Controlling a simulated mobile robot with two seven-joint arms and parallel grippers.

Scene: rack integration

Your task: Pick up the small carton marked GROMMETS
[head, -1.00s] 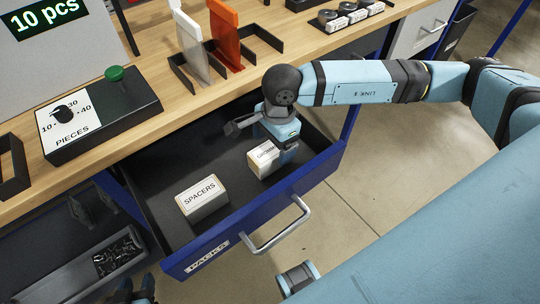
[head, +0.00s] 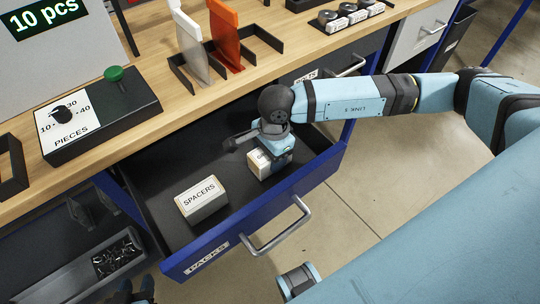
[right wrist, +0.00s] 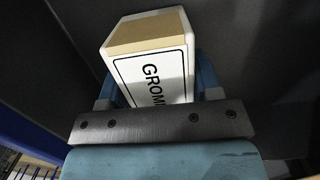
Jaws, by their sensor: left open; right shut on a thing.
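The small white and tan carton (head: 268,166) sits at the right end of the open blue drawer in the head view. In the right wrist view the carton (right wrist: 151,62) shows the letters "GROM"; the rest of the word is hidden by the gripper. My right gripper (head: 274,152) reaches down from above and is shut on the carton, a finger on each side. I cannot tell whether the carton touches the drawer floor. My left gripper (head: 136,291) is open, low at the bottom left edge, away from the carton and partly cut off.
A similar carton marked SPACERS (head: 202,199) stands left of it in the drawer (head: 236,237), labelled PACKS. The workbench (head: 130,138) edge is behind, with a PIECES dial box (head: 100,115). A grey bin (head: 95,268) holds small dark parts at the lower left.

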